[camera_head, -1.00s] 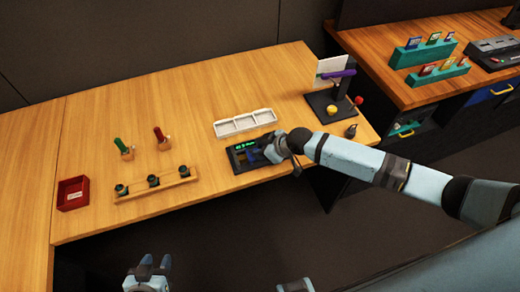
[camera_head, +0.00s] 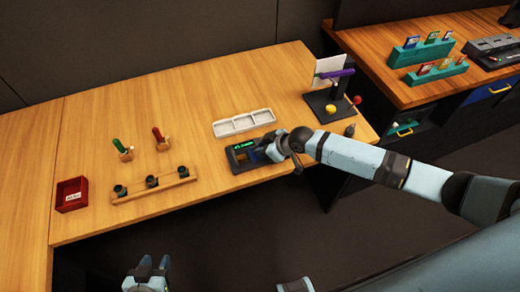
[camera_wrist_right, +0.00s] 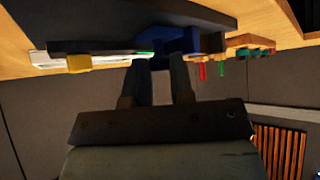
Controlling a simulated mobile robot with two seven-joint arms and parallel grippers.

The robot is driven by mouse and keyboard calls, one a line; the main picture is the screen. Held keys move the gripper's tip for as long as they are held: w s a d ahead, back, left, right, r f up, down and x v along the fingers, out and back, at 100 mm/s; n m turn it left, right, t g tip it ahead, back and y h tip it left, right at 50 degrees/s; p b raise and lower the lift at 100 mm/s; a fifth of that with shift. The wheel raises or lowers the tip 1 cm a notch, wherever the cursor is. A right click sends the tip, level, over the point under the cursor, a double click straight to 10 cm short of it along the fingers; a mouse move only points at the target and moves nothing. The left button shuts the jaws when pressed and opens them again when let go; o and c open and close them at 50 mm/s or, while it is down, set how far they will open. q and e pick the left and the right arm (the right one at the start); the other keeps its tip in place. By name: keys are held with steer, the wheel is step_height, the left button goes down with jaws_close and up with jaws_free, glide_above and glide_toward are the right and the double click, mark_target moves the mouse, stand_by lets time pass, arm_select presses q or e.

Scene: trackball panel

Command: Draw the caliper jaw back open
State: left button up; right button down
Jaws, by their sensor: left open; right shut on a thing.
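The caliper (camera_head: 236,165) is a dark device with a lit green readout, lying near the front edge of the wooden table. Its blue jaw (camera_wrist_right: 178,42) shows at the fingertips of my right gripper (camera_wrist_right: 166,62) in the right wrist view. The right gripper is shut on this blue jaw; the head view also shows the right gripper (camera_head: 271,151) at the caliper's right side, covering part of it. The readout's digits are too small to read. My left gripper (camera_head: 147,268) is open and empty, in front of the table edge and away from the caliper.
A white compartment tray (camera_head: 244,123) lies just behind the caliper. A dark stand with a purple bar (camera_head: 337,74) is at the back right. A wooden rack (camera_head: 153,186), green and red-handled tools and a red box (camera_head: 72,194) are on the left. Mid-table is clear.

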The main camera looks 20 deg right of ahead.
steer(key=c, duration=1.3)
jaws_free()
steer(key=shift+d, duration=0.2)
steer(key=v, duration=1.4)
steer(key=shift+f+b, duration=0.1)
steer(key=shift+b, duration=0.3)
steer(key=shift+a, duration=0.1)
steer(key=s+a+f+m+t+p, duration=0.2)
steer(key=s+a+f+t+p, duration=0.1)
steer(key=s+a, duration=0.45)
steer(key=s+f+m+h, duration=0.1)
steer(key=s, duration=0.2)
steer(key=s+d+f+m+t+h+p, duration=0.1)
steer(key=s+f+m, duration=0.1)
steer(key=s, duration=0.2)
steer(key=s+d+f+m+h, duration=0.1)
steer(key=s, duration=0.2)
steer(key=shift+s+f+t, duration=0.2)
steer(key=shift+f+t, duration=0.05)
steer(key=shift+t, duration=0.15)
